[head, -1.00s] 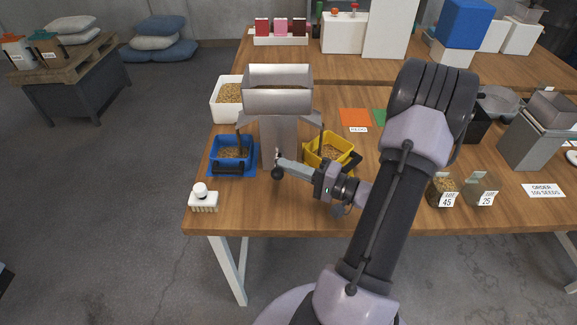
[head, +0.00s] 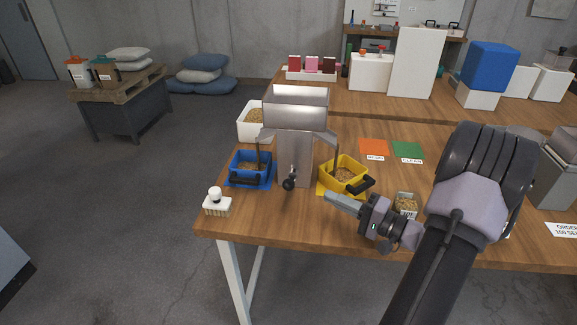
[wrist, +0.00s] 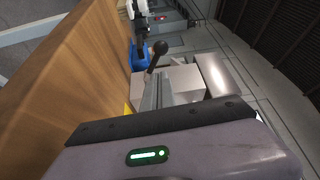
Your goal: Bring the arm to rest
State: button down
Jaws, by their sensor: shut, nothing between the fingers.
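My gripper (head: 342,202) is shut and empty. In the head view it hangs above the front part of the wooden table (head: 262,222), right of the metal machine's black-knobbed lever (head: 289,184) and in front of the yellow bin (head: 345,174). A clear gap lies between the fingertips and the knob in that view. In the wrist view the shut fingers (wrist: 157,92) point toward the machine (wrist: 180,80), with the lever knob (wrist: 160,47) just beyond them.
A blue bin (head: 250,167) and the yellow bin flank the machine's base. A small white block with a round knob (head: 217,203) stands at the table's front left corner. A seed container (head: 405,205) stands close behind my wrist.

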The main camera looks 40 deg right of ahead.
jog(key=w+a+r+n+g+y, duration=0.1)
jog(key=a+r+n+g+y, duration=0.15)
jog(key=a, duration=0.45)
jog(key=w+a+r+n+g+y, duration=0.15)
jog(key=a+g, duration=0.25)
jog(key=a, duration=0.4)
jog(key=w+a+r+n+g+y, duration=0.1)
jog(key=a+n+g+y, duration=0.1)
jog(key=a+g, duration=0.35)
jog(key=s+a+r+n+h, duration=0.1)
jog(key=s+a+r+h, duration=0.1)
jog(key=s+a+h, duration=0.2)
jog(key=s+a+r+n+h, duration=0.2)
jog(key=s+a+h, duration=0.3)
jog(key=s+a, duration=0.3)
jog(key=a, duration=0.3)
jog(key=shift+r, duration=0.3)
